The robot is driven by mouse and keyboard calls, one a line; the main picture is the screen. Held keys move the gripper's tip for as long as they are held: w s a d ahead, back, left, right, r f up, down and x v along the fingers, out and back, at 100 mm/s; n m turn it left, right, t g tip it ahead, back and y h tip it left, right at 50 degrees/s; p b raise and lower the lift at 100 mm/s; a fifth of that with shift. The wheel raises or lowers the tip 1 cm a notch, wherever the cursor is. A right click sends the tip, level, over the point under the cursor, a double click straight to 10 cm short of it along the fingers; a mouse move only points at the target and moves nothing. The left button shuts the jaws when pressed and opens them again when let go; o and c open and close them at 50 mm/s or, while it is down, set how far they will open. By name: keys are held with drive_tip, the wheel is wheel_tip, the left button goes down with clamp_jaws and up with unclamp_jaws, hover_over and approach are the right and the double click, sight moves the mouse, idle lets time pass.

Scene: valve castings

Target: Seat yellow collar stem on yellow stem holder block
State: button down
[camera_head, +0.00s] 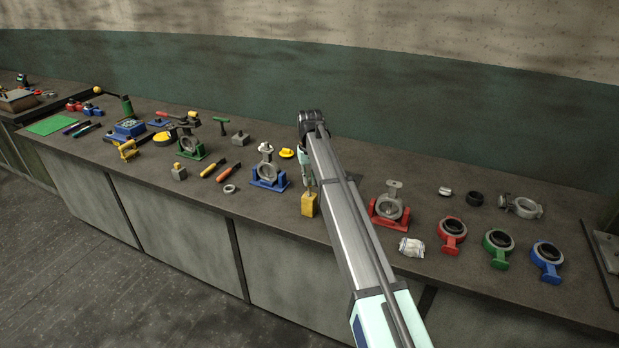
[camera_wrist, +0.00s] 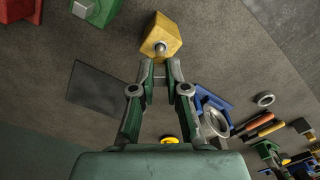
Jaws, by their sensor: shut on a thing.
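The yellow stem holder block (camera_head: 309,205) stands on the bench near the front edge, just left of my arm. In the wrist view the block (camera_wrist: 153,32) lies straight beyond my fingertips. My gripper (camera_head: 309,183) is above the block, partly hidden by my arm. In the wrist view my gripper (camera_wrist: 159,70) is shut on the stem, whose grey round part (camera_wrist: 161,48) shows between the fingertips and in line with the block. Its yellow collar cannot be made out. I cannot tell whether the stem is inside the block or just over it.
A blue valve stand (camera_head: 269,184) is left of the block, with a yellow handwheel (camera_head: 286,153) behind. A red valve stand (camera_head: 388,213) is on the right. A grey ring (camera_head: 230,189) and orange-handled tools (camera_head: 229,172) lie further left. Bench around the block is clear.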

sight(309, 188)
drive_tip(key=shift+f+b, duration=0.6)
drive_tip(key=shift+f, duration=1.65)
drive_tip(key=c, duration=1.1)
unclamp_jaws()
wheel_tip(309, 188, up, 12)
drive_tip(key=shift+r, duration=0.1)
